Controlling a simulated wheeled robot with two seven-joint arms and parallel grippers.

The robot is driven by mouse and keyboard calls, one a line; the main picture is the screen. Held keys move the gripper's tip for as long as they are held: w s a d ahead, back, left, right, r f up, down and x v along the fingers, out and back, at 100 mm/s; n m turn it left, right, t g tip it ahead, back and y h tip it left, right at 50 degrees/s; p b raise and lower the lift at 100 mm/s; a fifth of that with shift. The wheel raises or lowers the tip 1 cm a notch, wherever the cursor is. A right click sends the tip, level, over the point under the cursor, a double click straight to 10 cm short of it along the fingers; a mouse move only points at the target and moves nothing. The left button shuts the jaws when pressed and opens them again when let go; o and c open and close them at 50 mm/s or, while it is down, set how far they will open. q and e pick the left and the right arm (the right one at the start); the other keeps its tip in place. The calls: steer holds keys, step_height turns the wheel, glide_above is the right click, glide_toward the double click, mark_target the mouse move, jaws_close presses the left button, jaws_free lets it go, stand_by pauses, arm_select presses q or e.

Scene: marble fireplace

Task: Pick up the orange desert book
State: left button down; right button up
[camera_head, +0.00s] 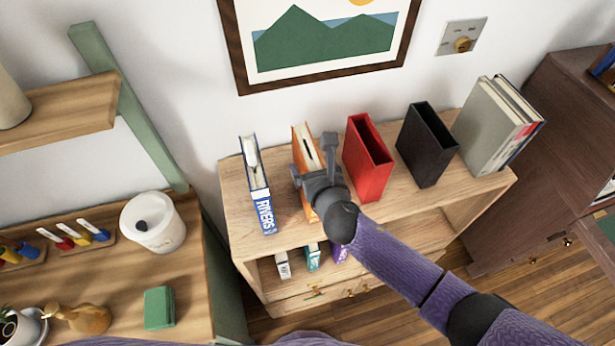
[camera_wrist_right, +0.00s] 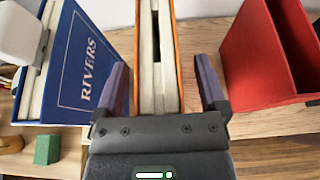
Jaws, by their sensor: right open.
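The orange book (camera_head: 304,138) stands upright on the top of the wooden shelf, between a blue book and a red holder. My right gripper (camera_head: 314,172) is at its near end and hides much of it in the head view. In the right wrist view the orange book (camera_wrist_right: 157,60) shows its cream page edges between orange covers. The open fingers of my right gripper (camera_wrist_right: 165,88) are on either side of its near end, with gaps on both sides. The book's title is hidden. My left gripper is not in view.
The blue book marked RIVERS (camera_head: 258,190) stands close on the left. The red holder (camera_head: 368,160) is close on the right, then a black holder (camera_head: 426,147) and grey books (camera_head: 484,130). Small books stand on the lower shelf. A picture frame (camera_head: 240,60) hangs behind.

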steer(key=shift+r, duration=0.1)
jaws_close()
stand_by(1.3)
